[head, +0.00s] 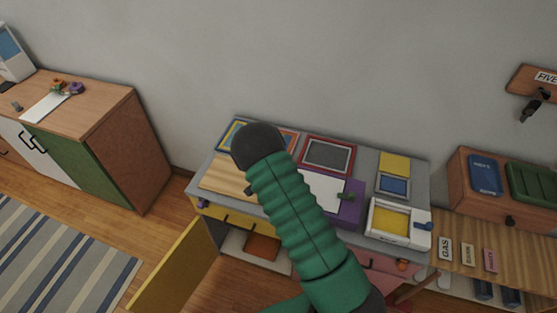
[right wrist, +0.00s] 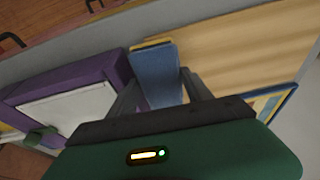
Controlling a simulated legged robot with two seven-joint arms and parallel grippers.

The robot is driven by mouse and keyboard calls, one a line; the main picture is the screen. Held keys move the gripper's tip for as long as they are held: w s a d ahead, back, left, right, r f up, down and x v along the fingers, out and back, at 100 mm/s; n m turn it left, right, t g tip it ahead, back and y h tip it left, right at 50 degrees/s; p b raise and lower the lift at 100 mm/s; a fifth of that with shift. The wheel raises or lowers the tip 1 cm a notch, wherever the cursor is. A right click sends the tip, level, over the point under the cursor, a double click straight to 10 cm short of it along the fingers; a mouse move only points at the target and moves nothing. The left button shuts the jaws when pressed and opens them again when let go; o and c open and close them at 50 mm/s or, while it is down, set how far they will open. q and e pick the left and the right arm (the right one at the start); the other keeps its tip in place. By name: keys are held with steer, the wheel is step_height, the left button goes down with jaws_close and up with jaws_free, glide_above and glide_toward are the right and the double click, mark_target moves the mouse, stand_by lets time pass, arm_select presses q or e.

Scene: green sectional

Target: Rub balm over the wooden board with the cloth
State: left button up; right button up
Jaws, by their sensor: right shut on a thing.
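The wooden board (head: 222,176) lies at the left of the grey worktop, partly hidden by my right arm. It fills the upper right of the right wrist view (right wrist: 235,45). My right gripper (right wrist: 157,84) is shut on a blue, yellow-edged piece, seemingly the cloth (right wrist: 156,68). The cloth is at the board's edge, beside the purple box; I cannot tell whether it touches the board. In the head view my arm hides the cloth and most of the gripper. I cannot pick out the balm. My left gripper is not in view.
The purple box (head: 352,205) with a white top stands right of the board. Framed panels, one red (head: 328,153), line the back. A white tray (head: 399,222) with yellow inside is at the right. An open yellow door (head: 178,272) juts out in front.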

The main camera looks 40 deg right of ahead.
steer(key=shift+w+a+r+p, duration=0.1)
steer(key=shift+r+p, duration=0.15)
steer(key=shift+r, duration=0.25)
steer(key=shift+w+a+r+p, duration=0.1)
steer(key=shift+r+p, duration=0.1)
steer(key=shift+r, duration=0.25)
steer(key=shift+d+p+v, duration=0.2)
steer(key=shift+p+v, duration=0.3)
steer(key=shift+v, duration=0.35)
steer(key=shift+d+r+p, duration=0.2)
steer(key=shift+r+p, duration=0.35)
steer(key=shift+r, duration=0.3)
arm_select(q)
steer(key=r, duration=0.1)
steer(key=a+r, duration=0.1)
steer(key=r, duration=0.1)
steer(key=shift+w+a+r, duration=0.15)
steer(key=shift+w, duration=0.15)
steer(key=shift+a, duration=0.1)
arm_select(e)
steer(key=shift+a, duration=0.1)
